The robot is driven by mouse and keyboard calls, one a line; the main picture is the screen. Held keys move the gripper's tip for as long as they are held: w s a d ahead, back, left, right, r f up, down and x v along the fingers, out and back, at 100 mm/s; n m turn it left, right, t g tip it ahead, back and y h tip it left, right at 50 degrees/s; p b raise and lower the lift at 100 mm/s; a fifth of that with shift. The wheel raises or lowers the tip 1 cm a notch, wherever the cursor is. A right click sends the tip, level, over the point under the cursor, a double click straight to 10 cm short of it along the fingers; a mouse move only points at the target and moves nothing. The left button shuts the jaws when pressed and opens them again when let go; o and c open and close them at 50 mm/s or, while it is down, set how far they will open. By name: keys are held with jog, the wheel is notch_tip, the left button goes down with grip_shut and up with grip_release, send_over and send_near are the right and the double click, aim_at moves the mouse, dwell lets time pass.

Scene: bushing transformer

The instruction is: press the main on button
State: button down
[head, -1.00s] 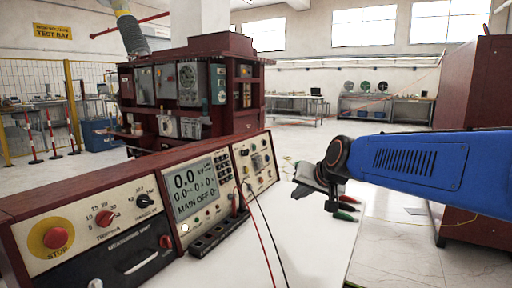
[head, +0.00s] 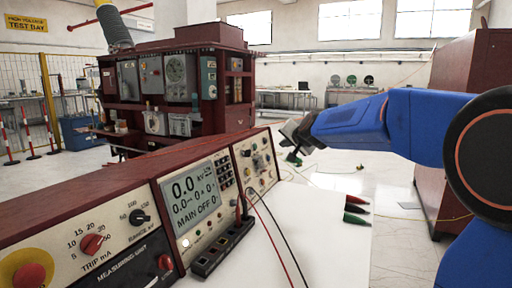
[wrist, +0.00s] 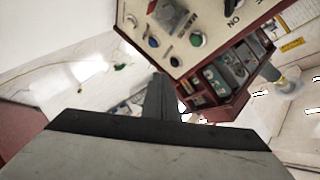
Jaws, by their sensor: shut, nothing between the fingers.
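The maroon control console (head: 120,195) stands on a white table, and its screen (head: 193,196) reads "MAIN OFF". Its right-hand panel (head: 256,160) carries small knobs and buttons. In the wrist view that panel (wrist: 210,12) appears upside down, with a green button (wrist: 153,42), a blue-centred button (wrist: 196,39) and lettering that reads "ON" inverted. I cannot tell which is the main on button. My gripper (head: 293,154) is shut and empty, just right of the panel and apart from it in the head view. Its dark fingers (wrist: 160,98) point towards the panel in the wrist view.
A maroon cabinet (head: 452,100) stands at the right, and a large equipment rack (head: 180,85) behind.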

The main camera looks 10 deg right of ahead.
jog(key=shift+w, duration=0.1)
dwell(0.3)
jog(key=w+a+f, duration=0.2)
jog(key=w+a, duration=0.3)
jog(key=a, duration=0.2)
dwell(0.6)
dwell(2.1)
jog(key=shift+w+a, duration=0.2)
jog(key=shift+a, duration=0.1)
jog(key=shift+w+a+f, duration=0.15)
jog(key=shift+w+a, duration=0.15)
jog(key=shift+a, duration=0.05)
dwell(1.0)
jog(key=shift+s+d+r, duration=0.2)
jog(key=shift+s+d, duration=0.35)
jog(key=shift+d, duration=0.15)
jog(key=shift+d, duration=0.1)
jog(key=shift+s+d+r, duration=0.3)
jog(key=shift+s+d, duration=0.4)
jog(key=shift+d, duration=0.25)
jog(key=shift+s+d+r, duration=0.3)
jog(key=shift+s+d, duration=0.4)
jog(key=shift+d, duration=0.2)
